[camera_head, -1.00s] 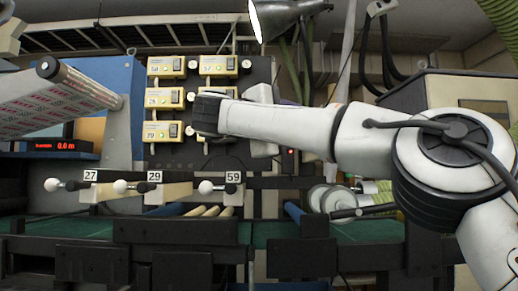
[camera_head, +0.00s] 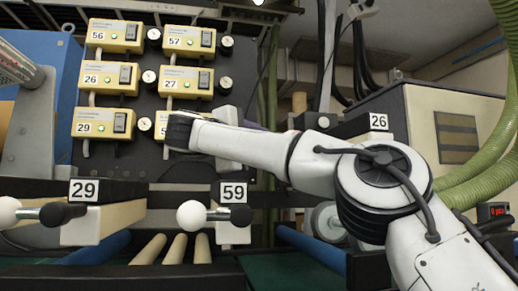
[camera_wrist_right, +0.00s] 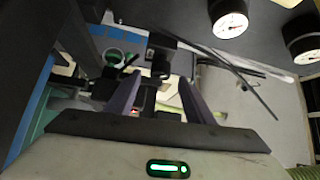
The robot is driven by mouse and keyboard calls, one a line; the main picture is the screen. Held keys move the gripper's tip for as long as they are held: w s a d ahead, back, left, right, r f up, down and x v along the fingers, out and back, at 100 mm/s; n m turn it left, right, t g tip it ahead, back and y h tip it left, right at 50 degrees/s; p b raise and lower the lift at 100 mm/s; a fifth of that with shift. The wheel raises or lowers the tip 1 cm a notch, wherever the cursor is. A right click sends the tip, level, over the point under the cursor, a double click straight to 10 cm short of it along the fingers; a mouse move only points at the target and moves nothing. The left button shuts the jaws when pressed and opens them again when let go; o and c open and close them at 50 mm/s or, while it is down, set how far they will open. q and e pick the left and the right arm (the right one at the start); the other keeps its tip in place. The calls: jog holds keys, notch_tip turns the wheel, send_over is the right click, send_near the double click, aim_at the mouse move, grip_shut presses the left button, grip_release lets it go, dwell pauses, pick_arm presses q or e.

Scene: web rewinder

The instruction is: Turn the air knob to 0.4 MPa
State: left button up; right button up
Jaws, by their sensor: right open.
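I cannot tell which one is the air knob, and the dial readings are too small to read. My right arm reaches across the panel's lower right and covers part of the bottom right yellow box. Its fingers cannot be made out in the head view. In the right wrist view my right gripper (camera_wrist_right: 160,88) is open, with nothing held between its fingers. Two gauges (camera_wrist_right: 231,25) show at that view's upper right, apart from the fingers. My left gripper is not in view.
White-ball levers (camera_head: 193,214) stick out below the panel beside labels 29 and 59. Rollers (camera_head: 175,249) lie under them. A blue machine side stands at the left.

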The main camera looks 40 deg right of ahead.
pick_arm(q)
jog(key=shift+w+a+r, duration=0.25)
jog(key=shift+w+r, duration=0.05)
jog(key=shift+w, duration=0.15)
pick_arm(e)
jog(key=x, duration=0.3)
jog(key=shift+w+d, duration=0.1)
jog(key=shift+d, duration=0.15)
jog(key=shift+r, duration=0.1)
jog(key=c, duration=1)
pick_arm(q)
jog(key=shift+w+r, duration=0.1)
pick_arm(e)
jog(key=shift+c, duration=0.2)
pick_arm(q)
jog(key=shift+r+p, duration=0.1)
jog(key=shift+p, duration=0.2)
